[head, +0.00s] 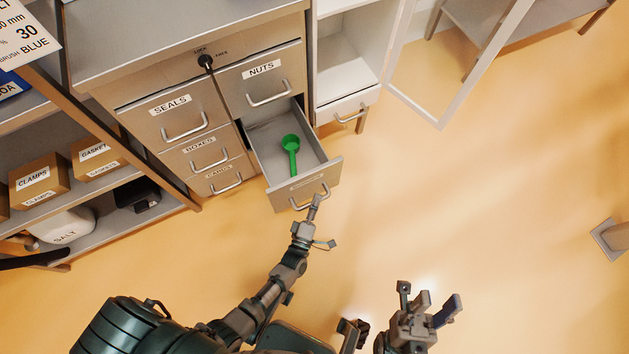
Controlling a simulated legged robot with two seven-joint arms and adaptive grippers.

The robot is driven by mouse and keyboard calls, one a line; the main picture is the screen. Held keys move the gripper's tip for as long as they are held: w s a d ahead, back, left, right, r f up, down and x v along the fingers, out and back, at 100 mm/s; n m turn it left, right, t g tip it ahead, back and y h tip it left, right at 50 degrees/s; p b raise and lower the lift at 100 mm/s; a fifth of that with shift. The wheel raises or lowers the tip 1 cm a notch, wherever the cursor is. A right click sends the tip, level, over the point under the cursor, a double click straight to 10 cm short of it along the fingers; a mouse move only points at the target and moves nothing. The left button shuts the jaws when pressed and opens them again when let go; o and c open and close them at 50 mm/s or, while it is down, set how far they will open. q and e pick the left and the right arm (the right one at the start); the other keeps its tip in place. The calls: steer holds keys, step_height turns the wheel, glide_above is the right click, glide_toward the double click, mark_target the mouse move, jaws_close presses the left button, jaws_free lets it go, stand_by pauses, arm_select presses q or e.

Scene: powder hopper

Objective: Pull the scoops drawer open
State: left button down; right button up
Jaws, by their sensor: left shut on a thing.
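The scoops drawer (306,184) is pulled well out of the cabinet, below the NUTS drawer (262,84). A green scoop (290,147) lies inside it on the drawer floor. The small label on its front is too small to read. My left gripper (314,204) is at the drawer's front, shut on its metal handle (322,190); the fingers hide part of the handle. My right gripper (428,304) is at the lower right, away from the cabinet, with its fingers spread and nothing between them.
The SEALS (171,112), BOXES (199,147) and CARDS drawers are shut at left. A white cabinet (350,75) with an open door (448,100) stands at right. Shelves with boxes (40,180) are at far left.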

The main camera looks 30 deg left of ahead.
arm_select(q)
steer(key=shift+s+a+f, duration=0.15)
steer(key=shift+a+f, duration=0.05)
steer(key=shift+f, duration=0.15)
steer(key=c, duration=1.2)
jaws_free()
steer(key=shift+d, duration=0.1)
steer(key=shift+o, duration=0.3)
steer(key=shift+r, duration=0.1)
steer(key=s+f, duration=0.1)
steer(key=s, duration=0.6)
steer(key=shift+d, duration=0.45)
steer(key=shift+s, duration=0.1)
